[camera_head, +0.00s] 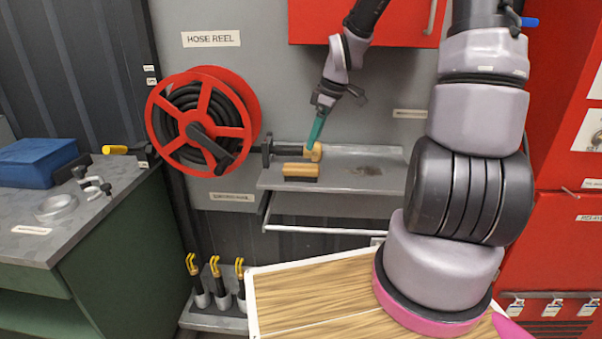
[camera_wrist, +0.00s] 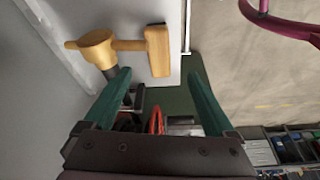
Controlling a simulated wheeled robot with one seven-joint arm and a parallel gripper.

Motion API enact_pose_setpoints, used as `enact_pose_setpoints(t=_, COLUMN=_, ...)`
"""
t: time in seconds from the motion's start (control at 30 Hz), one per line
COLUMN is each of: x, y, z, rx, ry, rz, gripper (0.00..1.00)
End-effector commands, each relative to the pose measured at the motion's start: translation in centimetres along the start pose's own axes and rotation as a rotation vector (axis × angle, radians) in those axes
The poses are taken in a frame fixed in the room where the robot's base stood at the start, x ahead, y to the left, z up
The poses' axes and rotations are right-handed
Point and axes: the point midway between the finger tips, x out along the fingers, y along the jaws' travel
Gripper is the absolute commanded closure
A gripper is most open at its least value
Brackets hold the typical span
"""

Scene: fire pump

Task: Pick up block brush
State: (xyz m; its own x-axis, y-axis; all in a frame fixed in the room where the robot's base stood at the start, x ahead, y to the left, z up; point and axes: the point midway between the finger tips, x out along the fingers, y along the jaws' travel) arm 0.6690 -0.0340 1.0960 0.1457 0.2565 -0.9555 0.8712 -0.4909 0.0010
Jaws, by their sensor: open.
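The block brush (camera_head: 300,171), a tan wooden block with a dark underside, lies on a grey wall shelf (camera_head: 345,182). In the wrist view the wooden block (camera_wrist: 158,52) is just beyond the gap between the fingertips. A second wooden piece with a rounded knob (camera_head: 315,152) lies behind it; the knob (camera_wrist: 98,44) is at upper left in the wrist view, with a bar reaching to the block. I cannot tell whether they touch. My gripper (camera_head: 316,135) is open and empty, its teal fingers (camera_wrist: 158,72) pointing down above these pieces.
A red hose reel (camera_head: 203,120) is on the wall left of the shelf. A dark bracket (camera_head: 267,152) stands at the shelf's left end. A red cabinet (camera_head: 380,20) hangs above. A rail (camera_head: 320,229) runs below the shelf front. The shelf's right part is clear.

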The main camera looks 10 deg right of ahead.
Motion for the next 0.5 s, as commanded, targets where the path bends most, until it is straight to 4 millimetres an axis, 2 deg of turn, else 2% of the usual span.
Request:
enact_pose_setpoints(t=0.03, x=1.3, y=0.3, z=-0.1, rx=-0.04, ry=0.022, rz=-0.027, gripper=0.1)
enact_pose_setpoints(t=0.1, x=2.5, y=0.6, z=-0.3, rx=-0.099, ry=0.049, rz=-0.047, gripper=0.1)
enact_pose_setpoints(t=0.3, x=4.2, y=0.9, z=-0.9, rx=-0.183, ry=0.093, rz=-0.069, gripper=0.1)
enact_pose_setpoints(t=0.5, x=6.4, y=0.7, z=-1.0, rx=-0.19, ry=0.095, rz=-0.072, gripper=0.1)
